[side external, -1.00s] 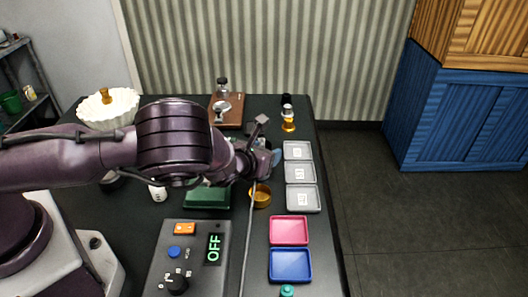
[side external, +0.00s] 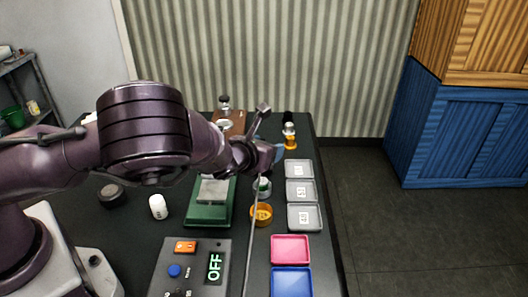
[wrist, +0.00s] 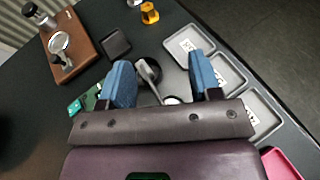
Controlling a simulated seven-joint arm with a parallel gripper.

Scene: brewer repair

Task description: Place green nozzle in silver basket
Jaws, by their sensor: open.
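My gripper (side external: 277,155) is above the far right part of the table. Its two blue fingers are open and apart in the wrist view (wrist: 160,85), with nothing clearly held between them. A pale round top (wrist: 172,100) shows between the fingers in the wrist view, partly hidden by the gripper body. I cannot make out the green nozzle for certain in the current views.
Three grey trays (side external: 301,190) line the table's right side, with a pink tray (side external: 290,249) and a blue tray (side external: 291,281) nearer. A green scale (side external: 209,212) and a control box reading OFF (side external: 190,268) stand left. A brown wooden stand (wrist: 75,47) is at the back.

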